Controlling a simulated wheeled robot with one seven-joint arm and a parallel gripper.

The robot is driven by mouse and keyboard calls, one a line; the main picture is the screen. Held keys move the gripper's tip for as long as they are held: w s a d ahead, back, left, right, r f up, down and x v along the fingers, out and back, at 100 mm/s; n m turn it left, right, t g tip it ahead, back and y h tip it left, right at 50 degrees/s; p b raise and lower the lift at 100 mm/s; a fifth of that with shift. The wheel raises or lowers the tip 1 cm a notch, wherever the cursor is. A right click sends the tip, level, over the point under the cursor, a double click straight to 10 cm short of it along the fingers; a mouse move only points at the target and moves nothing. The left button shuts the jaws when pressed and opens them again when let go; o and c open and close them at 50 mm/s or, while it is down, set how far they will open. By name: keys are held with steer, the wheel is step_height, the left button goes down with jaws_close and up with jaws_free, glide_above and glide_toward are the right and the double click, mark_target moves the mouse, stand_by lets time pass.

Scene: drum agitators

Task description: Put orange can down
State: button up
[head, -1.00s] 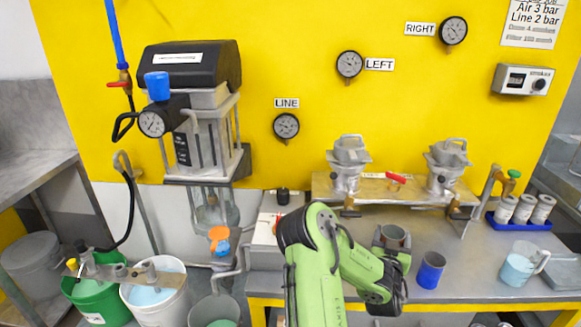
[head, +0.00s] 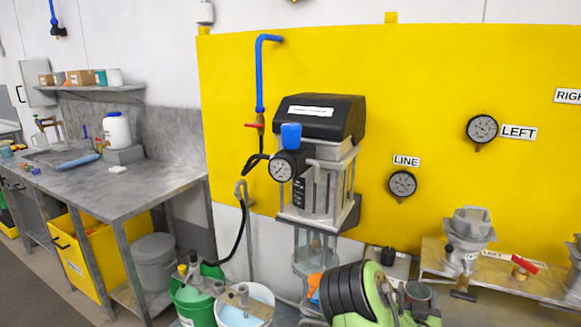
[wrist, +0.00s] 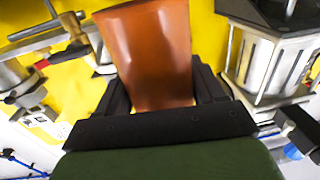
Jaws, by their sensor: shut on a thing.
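The orange can (wrist: 150,50) fills the upper middle of the wrist view. My gripper (wrist: 155,95) is shut on it, with a dark finger on each side of the can. In the head view my green arm (head: 365,300) shows at the bottom. The fingers and the can cannot be made out clearly there; a small orange patch (head: 313,288) shows just left of the arm, and I cannot tell what it belongs to.
A grey workbench (head: 150,190) at left has free room along its front. A white jar (head: 117,130) stands at its back. A shelf with valves (head: 500,275) is at right.

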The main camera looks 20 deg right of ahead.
steer(key=w+a+r+n+t+y+p, duration=0.1)
steer(key=w+a+r+n+y, duration=0.1)
steer(key=a, duration=0.8)
steer(key=w+a+r+n+t+y+p, duration=0.1)
steer(key=w+a+n+y, duration=0.2)
steer(key=a, duration=0.8)
steer(key=w+a+r+n+t+y+p, duration=0.1)
steer(key=w+a+r+n+t+y, duration=0.1)
steer(key=a+y, duration=0.4)
steer(key=w+a+n, duration=0.1)
steer(key=a, duration=0.4)
steer(key=shift+w+r+p, duration=0.3)
steer(key=shift+w+p, duration=0.1)
steer(key=shift+a, duration=0.1)
steer(key=shift+a, duration=0.2)
